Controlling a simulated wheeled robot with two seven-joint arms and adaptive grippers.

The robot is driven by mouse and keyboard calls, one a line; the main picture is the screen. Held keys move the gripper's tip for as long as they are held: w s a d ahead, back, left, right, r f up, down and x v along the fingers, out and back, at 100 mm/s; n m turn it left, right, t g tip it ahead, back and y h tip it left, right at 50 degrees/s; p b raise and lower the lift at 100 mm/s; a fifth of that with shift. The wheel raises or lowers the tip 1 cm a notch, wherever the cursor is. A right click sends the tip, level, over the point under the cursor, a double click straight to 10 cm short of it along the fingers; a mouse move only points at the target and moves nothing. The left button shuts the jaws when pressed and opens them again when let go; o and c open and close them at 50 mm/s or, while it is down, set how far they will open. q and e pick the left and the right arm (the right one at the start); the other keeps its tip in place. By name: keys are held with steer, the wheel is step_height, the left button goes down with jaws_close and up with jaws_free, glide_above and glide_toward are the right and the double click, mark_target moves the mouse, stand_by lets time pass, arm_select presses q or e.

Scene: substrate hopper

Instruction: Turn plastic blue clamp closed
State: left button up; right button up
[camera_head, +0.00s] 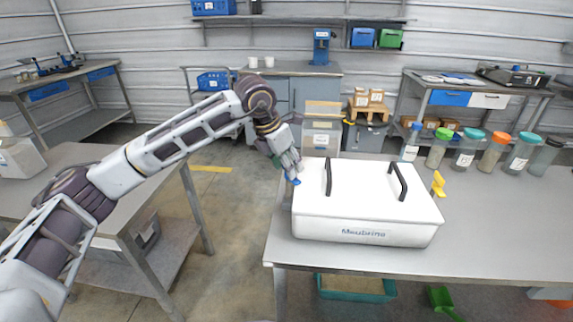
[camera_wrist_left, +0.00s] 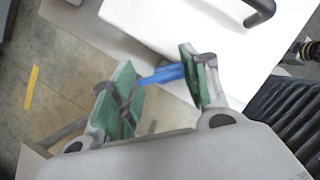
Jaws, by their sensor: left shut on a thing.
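The white hopper box (camera_head: 367,205) with two black handles sits on the metal table. The blue clamp (camera_head: 296,182) is at the box's left side; it also shows in the left wrist view (camera_wrist_left: 163,75). My left gripper (camera_head: 291,173) is at that side of the box, shut on the blue clamp. In the left wrist view its green-padded fingers (camera_wrist_left: 157,90) stand either side of the clamp's blue lever. Part of the clamp is hidden by the fingers. A yellow clamp (camera_head: 438,184) stands at the box's right side. My right gripper is not in view.
Several jars with coloured lids (camera_head: 465,150) stand along the table's back edge, right of the box. The metal table (camera_head: 500,225) is clear at front right. Another table (camera_head: 90,195) stands at left, with floor between. A teal bin (camera_head: 385,288) is below.

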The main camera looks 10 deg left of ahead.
arm_select(q)
steer(key=n, duration=0.2)
steer(key=shift+n+t+y+b, duration=0.3)
steer(key=shift+y, duration=0.1)
steer(key=n, duration=0.2)
steer(key=n+y+b, duration=0.1)
steer(key=n, duration=0.1)
steer(key=shift+d+y, duration=0.15)
steer(key=shift+y, duration=0.15)
steer(key=shift+n+y, duration=0.4)
steer(key=shift+n, duration=0.7)
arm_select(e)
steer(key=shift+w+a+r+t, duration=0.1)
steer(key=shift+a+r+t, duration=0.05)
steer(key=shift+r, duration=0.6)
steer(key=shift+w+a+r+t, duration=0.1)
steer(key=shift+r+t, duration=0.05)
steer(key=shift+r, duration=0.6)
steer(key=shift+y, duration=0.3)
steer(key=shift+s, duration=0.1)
arm_select(q)
steer(key=o, duration=1)
steer(key=shift+r, duration=0.15)
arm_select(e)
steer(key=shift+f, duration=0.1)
arm_select(q)
steer(key=shift+v, duration=5.85)
steer(key=shift+s+d, duration=0.1)
steer(key=shift+s, duration=0.1)
